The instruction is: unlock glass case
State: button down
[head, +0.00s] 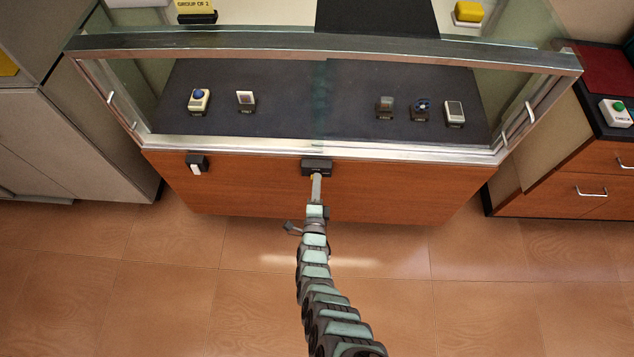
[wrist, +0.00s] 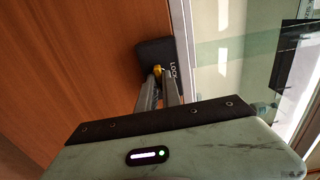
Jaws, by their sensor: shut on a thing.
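The glass case (head: 325,55) stands ahead with a metal frame, glass panels and a wooden front below. A black lock box labelled LOCK (wrist: 152,52) sits on the wooden front just under the glass; it also shows in the head view (head: 317,166). My gripper (wrist: 159,78) is shut on a small yellow piece (wrist: 157,70) at the face of the lock box. Whether this piece is a key, and how deep it sits, I cannot tell. In the head view my gripper (head: 316,178) meets the lock from below and hides part of it.
Several small devices, including a blue-button one (head: 199,98), stand inside the case. A black box with a white switch (head: 196,164) is on the front at left. Glass-panel handles (head: 531,112) are at the sides. A drawer cabinet (head: 590,190) stands right; floor is clear.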

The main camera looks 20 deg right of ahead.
dwell(0.3)
jog(key=c, duration=1.5)
grip_release()
jog(key=p+v, duration=0.4)
jog(key=v, duration=0.6)
jog(key=shift+s+a+p, duration=0.25)
jog(key=shift+s+p, duration=0.05)
jog(key=shift+s, duration=0.05)
